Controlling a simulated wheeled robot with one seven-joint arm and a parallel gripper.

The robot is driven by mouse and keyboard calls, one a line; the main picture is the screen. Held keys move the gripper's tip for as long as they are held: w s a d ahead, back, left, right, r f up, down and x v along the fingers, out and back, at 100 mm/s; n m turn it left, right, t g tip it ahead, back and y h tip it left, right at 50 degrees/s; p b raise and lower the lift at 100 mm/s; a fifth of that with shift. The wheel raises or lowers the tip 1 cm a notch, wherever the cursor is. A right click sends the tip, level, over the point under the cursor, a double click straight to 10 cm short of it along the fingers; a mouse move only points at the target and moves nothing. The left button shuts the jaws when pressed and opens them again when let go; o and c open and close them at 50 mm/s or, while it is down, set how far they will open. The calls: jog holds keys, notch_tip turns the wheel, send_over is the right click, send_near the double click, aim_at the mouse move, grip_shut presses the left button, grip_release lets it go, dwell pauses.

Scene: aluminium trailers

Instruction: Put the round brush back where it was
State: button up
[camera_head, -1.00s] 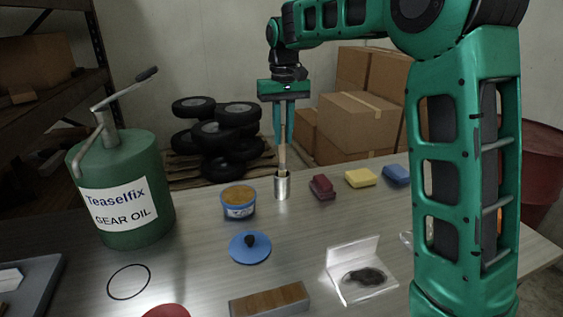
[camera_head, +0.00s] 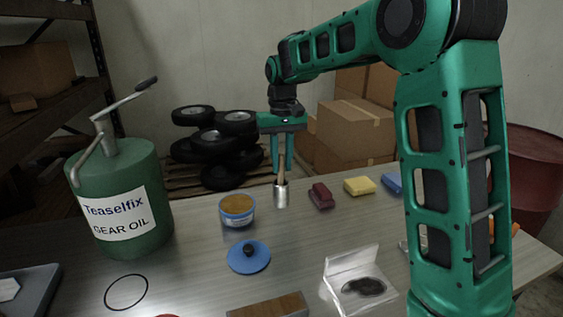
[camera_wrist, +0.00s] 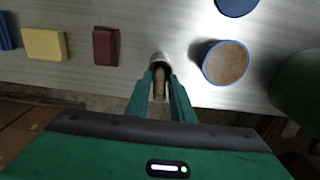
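A blue tin (camera_head: 237,211) stands left of the cup. A dark red block (camera_head: 320,196), a yellow block (camera_head: 359,186) and a blue block (camera_head: 392,182) lie to the right. A blue lid (camera_head: 249,258) and an open clear case (camera_head: 358,285) lie in front. A green oil can (camera_head: 125,205) stands at left.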

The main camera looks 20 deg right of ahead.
jog(key=shift+o, duration=0.8)
notch_tip(320, 180, up, 12)
jog(key=shift+r, duration=0.25)
jog(key=s+d+f+m, duration=0.2)
jog(key=s+d+f, duration=0.3)
jog(key=s, duration=0.4)
jog(key=s+d+f+m, duration=0.1)
jog(key=s+d+f, duration=0.2)
jog(key=s+d, duration=0.5)
jog(key=s+d+f+m, duration=0.2)
jog(key=s+d+f, duration=0.15)
jog(key=s, duration=0.75)
jog(key=shift+m, duration=0.7)
jog(key=s+f, duration=0.2)
jog(key=s, duration=0.1)
jog(key=s+f, duration=0.2)
jog(key=s, duration=0.2)
jog(key=s+f, duration=0.3)
jog(key=s, duration=0.1)
jog(key=shift+d, duration=0.4)
